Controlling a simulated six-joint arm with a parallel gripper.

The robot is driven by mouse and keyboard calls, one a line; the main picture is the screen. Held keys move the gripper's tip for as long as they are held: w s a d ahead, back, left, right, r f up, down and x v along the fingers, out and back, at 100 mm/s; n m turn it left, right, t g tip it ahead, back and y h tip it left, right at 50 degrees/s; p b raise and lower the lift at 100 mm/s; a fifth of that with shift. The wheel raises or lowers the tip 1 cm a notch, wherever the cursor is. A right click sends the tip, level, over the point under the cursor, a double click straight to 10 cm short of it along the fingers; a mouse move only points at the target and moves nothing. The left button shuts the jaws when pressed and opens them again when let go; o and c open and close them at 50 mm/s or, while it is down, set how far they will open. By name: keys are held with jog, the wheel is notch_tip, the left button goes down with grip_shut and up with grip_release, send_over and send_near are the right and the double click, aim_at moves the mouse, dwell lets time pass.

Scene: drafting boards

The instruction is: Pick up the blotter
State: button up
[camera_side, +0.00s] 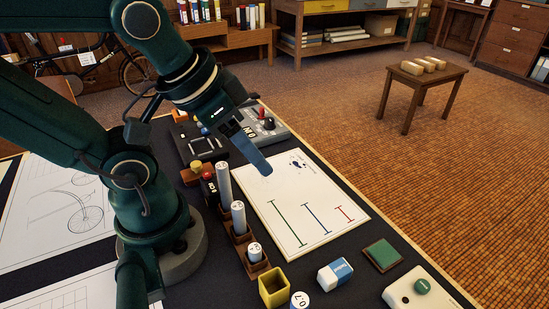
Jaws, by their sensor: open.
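No thing in view is clearly marked as the blotter. A flat green square with a brown edge (383,254) lies at the right of the dark board. My gripper (262,167) is open and points down over the upper left of a white sheet (335,215). It is well apart from both, up and to their left. Its fingers overlap in this view, and I see nothing held between them.
A blue and white block (335,274), a yellow open box (273,288) and a white cylinder (300,301) stand near the front. White cylinders of stepped heights (238,218) stand left of the sheet. The sheet bears dark blots and coloured lines.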

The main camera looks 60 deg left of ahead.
jog(key=shift+o, duration=1.3)
jog(key=shift+r, duration=0.1)
notch_tip(320, 180, up, 5)
jog(key=m+g+y, duration=0.3)
jog(key=m+g, duration=0.6)
send_over(196, 163)
jog(key=w+d, duration=0.2)
notch_tip(196, 163, down, 13)
jog(key=shift+s+a+r, duration=0.1)
jog(key=shift+s+r, duration=0.05)
jog(key=shift+a+f, duration=0.1)
jog(key=shift+f, duration=0.65)
jog(key=shift+x, duration=2.25)
